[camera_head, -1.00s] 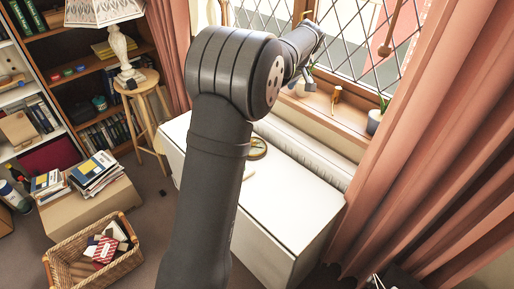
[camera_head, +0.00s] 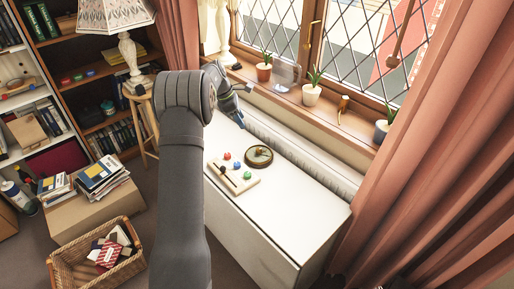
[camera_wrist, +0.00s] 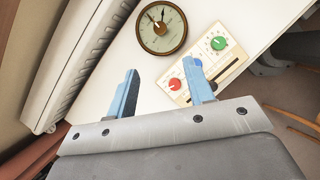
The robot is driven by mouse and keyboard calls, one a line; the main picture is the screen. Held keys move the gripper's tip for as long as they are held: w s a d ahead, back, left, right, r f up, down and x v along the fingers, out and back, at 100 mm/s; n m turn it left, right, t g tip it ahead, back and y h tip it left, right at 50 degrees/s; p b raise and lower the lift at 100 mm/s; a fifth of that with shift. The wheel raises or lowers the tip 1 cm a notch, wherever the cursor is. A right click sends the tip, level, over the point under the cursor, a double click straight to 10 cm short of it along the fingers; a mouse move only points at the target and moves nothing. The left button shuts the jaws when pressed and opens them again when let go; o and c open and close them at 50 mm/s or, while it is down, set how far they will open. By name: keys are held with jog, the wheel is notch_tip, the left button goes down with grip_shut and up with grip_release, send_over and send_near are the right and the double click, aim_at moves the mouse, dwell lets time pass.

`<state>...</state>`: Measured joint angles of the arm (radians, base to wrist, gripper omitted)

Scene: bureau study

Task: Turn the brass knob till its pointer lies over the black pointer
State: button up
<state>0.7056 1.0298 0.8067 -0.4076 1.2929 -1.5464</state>
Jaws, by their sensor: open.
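A round dial (camera_head: 258,156) with a dark brassy rim lies on the white cabinet top. In the wrist view the dial (camera_wrist: 163,37) shows a pale face with two thin dark-looking pointers fanning apart near the top. I cannot tell the brass pointer from the black one there. A small brass-coloured piece, seemingly the knob, stands at the dial's middle in the head view. My gripper (camera_wrist: 165,68) is open and empty, its two light-blue fingers apart and the dial beyond them. In the head view my gripper (camera_head: 237,108) is over the cabinet's far left end, away from the dial.
A pale board (camera_head: 233,177) with red, blue and green knobs and a dark slider lies just left of the dial. Potted plants (camera_head: 311,93) stand on the windowsill behind a white radiator (camera_head: 300,150). The cabinet's right half (camera_head: 290,210) is clear.

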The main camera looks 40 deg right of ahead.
aim_at(258, 150)
jog(key=x, duration=1.7)
jog(key=shift+d+f, duration=0.1)
jog(key=shift+f, duration=0.05)
jog(key=c, duration=1)
